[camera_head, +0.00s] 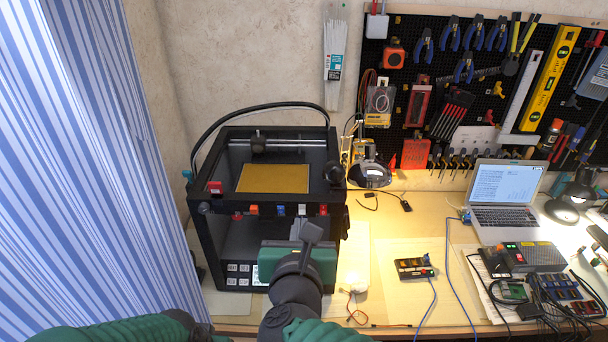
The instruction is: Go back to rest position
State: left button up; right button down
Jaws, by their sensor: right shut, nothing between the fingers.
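My right gripper (312,232) is in front of the black 3D printer (212,250), in the lower middle of the head view. Its dark fingers are together and empty, pointing up and away from me. It hides part of the printer's lower front; I cannot tell whether it touches the printer. My left arm (125,330) crosses the bottom left edge, green and dark, but its gripper does not show.
The wooden table (385,303) has a small switch box (414,267), loose cables, a lamp (370,170) and an open laptop (505,190). A pegboard with tools (480,90) hangs behind. A striped curtain (85,150) is on the left.

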pick_arm(q)
jog(key=shift+s+a, duration=0.1)
jog(key=shift+a, duration=0.2)
pick_arm(e)
jog(key=s+d+f+m+g, duration=0.5)
jog(key=d+f+m, duration=0.5)
jog(key=m, duration=0.8)
jog(key=s+d+f+m+g, duration=0.6)
jog(key=d+f+m, duration=0.5)
jog(key=f+m, duration=0.5)
jog(key=shift+s+m, duration=1)
jog(key=shift+s, duration=0.15)
pick_arm(q)
jog(key=shift+d, duration=0.3)
pick_arm(e)
jog(key=shift+d+f, duration=0.15)
jog(key=shift+d, duration=0.05)
pick_arm(q)
jog(key=shift+a, duration=0.2)
pick_arm(e)
jog(key=shift+a, duration=0.2)
pick_arm(q)
jog(key=shift+d, duration=0.1)
pick_arm(e)
jog(key=shift+d, duration=0.1)
